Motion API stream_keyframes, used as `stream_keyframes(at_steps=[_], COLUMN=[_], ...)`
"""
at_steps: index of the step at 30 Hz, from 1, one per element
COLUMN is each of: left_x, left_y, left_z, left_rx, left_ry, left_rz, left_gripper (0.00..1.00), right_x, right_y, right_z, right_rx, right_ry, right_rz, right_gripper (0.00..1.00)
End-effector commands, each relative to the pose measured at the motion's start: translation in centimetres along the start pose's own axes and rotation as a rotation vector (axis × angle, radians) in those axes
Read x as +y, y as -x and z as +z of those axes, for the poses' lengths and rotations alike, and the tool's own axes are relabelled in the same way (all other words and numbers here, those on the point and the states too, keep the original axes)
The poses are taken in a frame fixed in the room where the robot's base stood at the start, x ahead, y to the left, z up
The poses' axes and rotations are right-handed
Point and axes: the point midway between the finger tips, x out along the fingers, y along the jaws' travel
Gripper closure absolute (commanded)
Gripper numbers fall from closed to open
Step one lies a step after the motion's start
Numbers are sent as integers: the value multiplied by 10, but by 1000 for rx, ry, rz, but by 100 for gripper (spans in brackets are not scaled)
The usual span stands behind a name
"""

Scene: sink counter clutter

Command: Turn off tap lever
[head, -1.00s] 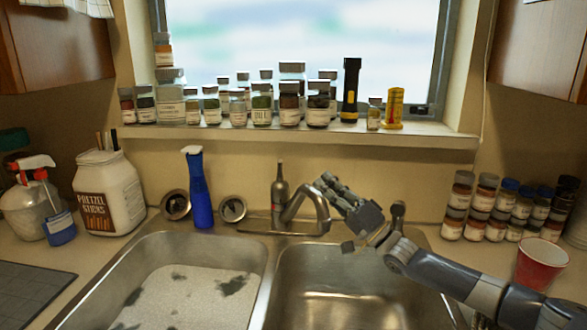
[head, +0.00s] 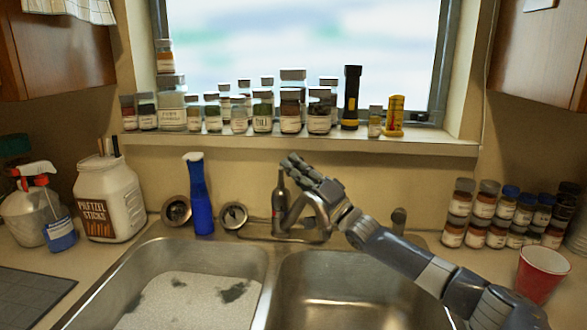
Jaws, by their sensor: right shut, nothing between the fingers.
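The metal tap (head: 318,213) stands behind the double sink, its curved spout partly hidden by my right gripper. A dark upright piece with a small red mark (head: 279,205) rises from the tap base; I cannot tell for sure whether it is the lever or a bottle. My right gripper (head: 293,165) reaches in from the right, over the spout, its fingertips just above and right of the upright piece's top. It is shut and empty. I cannot tell whether it touches the tap. My left gripper is not in view.
A pretzel jar (head: 108,200) is further left. Jars line the window sill (head: 300,140) above. A red cup (head: 540,272) and stacked jars stand at right. The right basin (head: 340,290) looks empty.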

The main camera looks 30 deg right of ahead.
Motion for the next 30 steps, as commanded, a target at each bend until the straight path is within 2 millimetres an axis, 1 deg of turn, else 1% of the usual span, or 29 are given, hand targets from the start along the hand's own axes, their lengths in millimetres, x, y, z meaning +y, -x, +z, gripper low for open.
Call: stream_keyframes(at_steps=[4,14,21,30], left_x=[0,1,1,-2], left_y=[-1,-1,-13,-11], left_z=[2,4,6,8], left_rx=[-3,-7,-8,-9], left_ry=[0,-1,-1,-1], left_rz=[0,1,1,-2], left_gripper=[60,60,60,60], right_x=[-1,-1,0,-2], right_y=[5,5,14,13], right_z=[4,5,16,15], right_rx=[2,2,1,0], right_ry=[0,1,31,33], right_rz=[-2,-2,-39,-41], right_gripper=[100,100,100,100])
